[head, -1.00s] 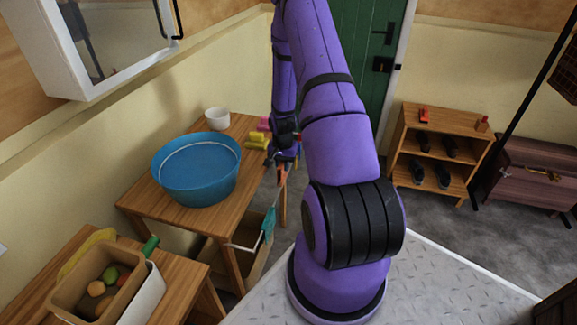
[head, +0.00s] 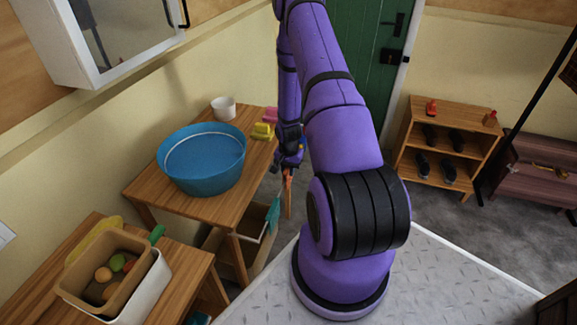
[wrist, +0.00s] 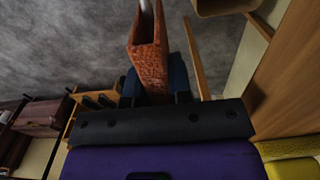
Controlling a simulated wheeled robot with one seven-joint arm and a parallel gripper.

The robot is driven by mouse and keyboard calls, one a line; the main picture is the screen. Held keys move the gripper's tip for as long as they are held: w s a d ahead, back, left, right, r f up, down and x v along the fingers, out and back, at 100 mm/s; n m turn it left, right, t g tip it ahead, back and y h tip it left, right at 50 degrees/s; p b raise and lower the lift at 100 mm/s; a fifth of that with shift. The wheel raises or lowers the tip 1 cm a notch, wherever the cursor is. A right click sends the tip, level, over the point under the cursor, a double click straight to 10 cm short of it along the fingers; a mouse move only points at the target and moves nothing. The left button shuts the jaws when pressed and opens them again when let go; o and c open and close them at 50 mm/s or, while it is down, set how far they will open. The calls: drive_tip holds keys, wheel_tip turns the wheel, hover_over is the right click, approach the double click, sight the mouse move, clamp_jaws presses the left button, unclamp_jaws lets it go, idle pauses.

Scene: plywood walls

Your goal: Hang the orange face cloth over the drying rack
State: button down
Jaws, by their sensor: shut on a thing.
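My gripper (head: 290,166) is shut on the orange face cloth (wrist: 150,66), beside the right edge of the basin table. The cloth (head: 288,181) shows in the head view as a small orange strip below my gripper. I cannot tell whether cloth and rod touch. My arm hides part of this area.
A blue basin (head: 203,190), a white cup (head: 223,107) and yellow sponges (head: 262,131) are on the wooden table (head: 222,215). A nearer table holds a food bin (head: 75,291). A shoe shelf (head: 459,147) stands at the right. Grey floor lies between.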

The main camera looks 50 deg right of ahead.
drive_tip(key=shift+f, duration=1.55)
drive_tip(key=c, duration=0.9)
unclamp_jaws()
drive_tip(key=shift+c, duration=0.2)
wheel_tip(320, 180, up, 11)
drive_tip(key=shift+f, duration=0.1)
